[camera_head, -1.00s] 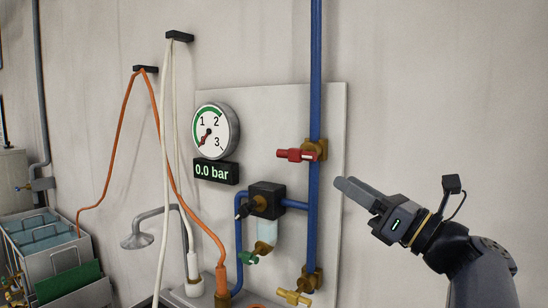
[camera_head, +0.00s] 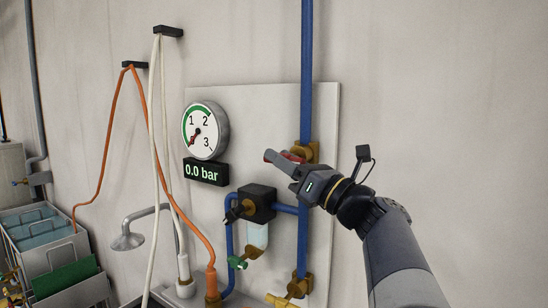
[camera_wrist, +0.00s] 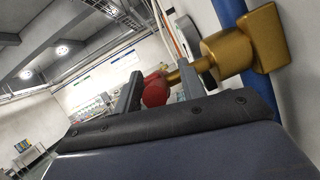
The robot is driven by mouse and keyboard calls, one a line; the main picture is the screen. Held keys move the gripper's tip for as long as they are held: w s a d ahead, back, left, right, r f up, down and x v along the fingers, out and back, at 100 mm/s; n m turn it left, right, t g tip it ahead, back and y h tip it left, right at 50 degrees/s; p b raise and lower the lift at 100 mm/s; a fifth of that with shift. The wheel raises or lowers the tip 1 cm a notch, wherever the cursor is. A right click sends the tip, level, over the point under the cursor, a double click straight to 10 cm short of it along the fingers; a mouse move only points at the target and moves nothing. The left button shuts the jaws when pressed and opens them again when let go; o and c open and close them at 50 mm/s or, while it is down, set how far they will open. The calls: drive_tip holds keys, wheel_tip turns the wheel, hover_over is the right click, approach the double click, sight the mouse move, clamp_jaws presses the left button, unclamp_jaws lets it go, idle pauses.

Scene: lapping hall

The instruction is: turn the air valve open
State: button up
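The air valve has a brass body (camera_head: 311,153) on a blue vertical pipe, with a red handle (camera_head: 293,157) pointing left. My gripper (camera_head: 274,158) is in front of the handle and hides most of it in the head view. In the wrist view the red handle (camera_wrist: 155,90) lies between the two fingers of my gripper (camera_wrist: 158,92), close to the left finger, with a gap to the right finger. The fingers are apart, not visibly clamped. The brass valve body (camera_wrist: 240,45) is to the right. The display (camera_head: 206,172) reads 0.0 bar.
A round gauge (camera_head: 206,130) is left of the valve. Below are a black regulator (camera_head: 257,203) with a clear bowl and a yellow-handled valve (camera_head: 284,301). Orange and white hoses hang at left. The wall above the gauge is free.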

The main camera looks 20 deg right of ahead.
drive_tip(key=shift+c, duration=0.5)
clamp_jaws()
